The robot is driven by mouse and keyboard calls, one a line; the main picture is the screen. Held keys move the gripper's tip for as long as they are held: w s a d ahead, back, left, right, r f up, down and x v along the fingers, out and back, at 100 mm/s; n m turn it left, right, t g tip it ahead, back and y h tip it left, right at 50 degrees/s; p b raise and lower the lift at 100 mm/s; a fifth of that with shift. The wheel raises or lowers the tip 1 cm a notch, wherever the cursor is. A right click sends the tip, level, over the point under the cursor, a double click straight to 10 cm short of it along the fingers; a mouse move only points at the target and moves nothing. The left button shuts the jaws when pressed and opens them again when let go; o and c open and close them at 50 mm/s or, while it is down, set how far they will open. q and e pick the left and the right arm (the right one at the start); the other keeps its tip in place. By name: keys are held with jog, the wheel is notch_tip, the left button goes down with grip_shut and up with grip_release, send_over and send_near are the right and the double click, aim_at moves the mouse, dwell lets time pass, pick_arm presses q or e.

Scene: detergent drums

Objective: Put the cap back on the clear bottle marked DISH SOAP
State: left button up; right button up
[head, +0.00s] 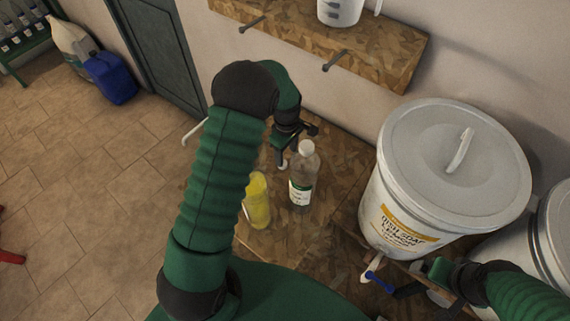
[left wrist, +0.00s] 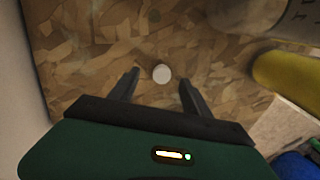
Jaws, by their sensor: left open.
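The clear bottle (head: 301,178) with a green-and-white label stands upright on the chipboard top. Its upper end looks pale; I cannot tell its neck clearly. A small white round cap (left wrist: 162,74) lies on the board in the left wrist view, between and just beyond my left fingertips. My left gripper (head: 283,153) is open and points down, left of and behind the clear bottle. It also shows in the left wrist view (left wrist: 160,82), with nothing between its fingers. My right gripper (head: 405,283) is at the lower right beside the drum, and its jaws are unclear.
A yellow bottle (head: 257,201) stands left of the clear one and shows in the wrist view (left wrist: 288,84). A big lidded drum (head: 400,190) stands to the right, with a blue handle (head: 378,277) below it. A shelf (head: 370,50) with a jug (head: 340,10) hangs above.

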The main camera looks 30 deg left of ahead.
pick_arm(q)
jog(key=f, duration=0.2)
jog(key=shift+s+a+f+p, duration=0.15)
jog(key=shift+s+f+p, duration=0.15)
jog(key=shift+f+p, duration=0.1)
jog(key=shift+w+a+f, duration=0.1)
jog(key=shift+a+f, duration=0.2)
jog(key=shift+f, duration=0.35)
jog(key=shift+a+f, duration=0.3)
jog(key=shift+f, duration=0.3)
jog(key=shift+a+f, duration=0.1)
jog(key=shift+a, duration=0.05)
jog(key=shift+d, duration=0.6)
jog(key=c, duration=0.5)
jog(key=shift+a, duration=0.15)
jog(key=c, duration=0.5)
jog(key=shift+a, duration=0.25)
grip_shut()
pick_arm(e)
jog(key=shift+a+r, duration=0.5)
jog(key=shift+a, duration=0.15)
